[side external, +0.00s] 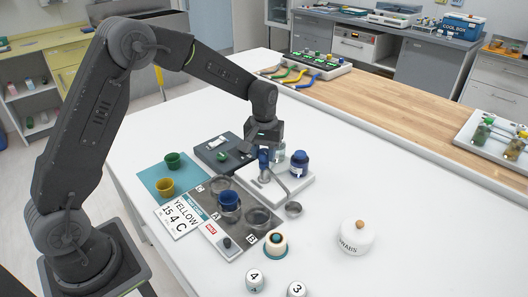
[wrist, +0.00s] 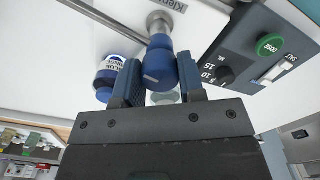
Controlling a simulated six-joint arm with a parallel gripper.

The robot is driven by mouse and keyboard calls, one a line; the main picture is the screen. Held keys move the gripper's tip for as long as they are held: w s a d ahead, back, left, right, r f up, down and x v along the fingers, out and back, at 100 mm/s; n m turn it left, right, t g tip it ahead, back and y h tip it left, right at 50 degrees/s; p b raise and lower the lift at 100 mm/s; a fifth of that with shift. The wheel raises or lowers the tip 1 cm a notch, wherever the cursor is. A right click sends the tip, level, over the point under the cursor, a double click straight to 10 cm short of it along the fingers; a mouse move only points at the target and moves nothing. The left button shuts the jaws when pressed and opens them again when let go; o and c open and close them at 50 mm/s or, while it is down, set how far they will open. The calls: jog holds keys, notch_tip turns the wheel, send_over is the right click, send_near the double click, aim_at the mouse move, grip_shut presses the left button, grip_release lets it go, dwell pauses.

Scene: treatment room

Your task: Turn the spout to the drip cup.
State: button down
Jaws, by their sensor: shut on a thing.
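My gripper (wrist: 158,84) is shut on the blue handle (wrist: 160,63) of the spout, with one finger on each side of it. In the side external view the handle (side external: 264,158) stands on the white dispenser base (side external: 291,187) under my gripper (side external: 264,146). The thin metal spout (side external: 279,184) slants from the handle toward the front right. Its tip is close to a small grey cup (side external: 293,209), apparently the drip cup, at the base's front edge. I cannot tell whether the tip is exactly over it.
A blue rinse bottle (side external: 299,163) stands right of the handle, a dark dosing box (side external: 222,151) left. A blue cup (side external: 229,200) sits on a grey tray (side external: 236,240) with rings. Green (side external: 173,160) and yellow (side external: 166,187) cups stand on a teal mat. A swab jar (side external: 356,238) stands front right.

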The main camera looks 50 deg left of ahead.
jog(key=shift+n, duration=0.7)
jog(key=c, duration=0.7)
grip_release()
jog(key=shift+r, duration=0.1)
notch_tip(320, 180, up, 14)
jog(key=shift+f, duration=0.15)
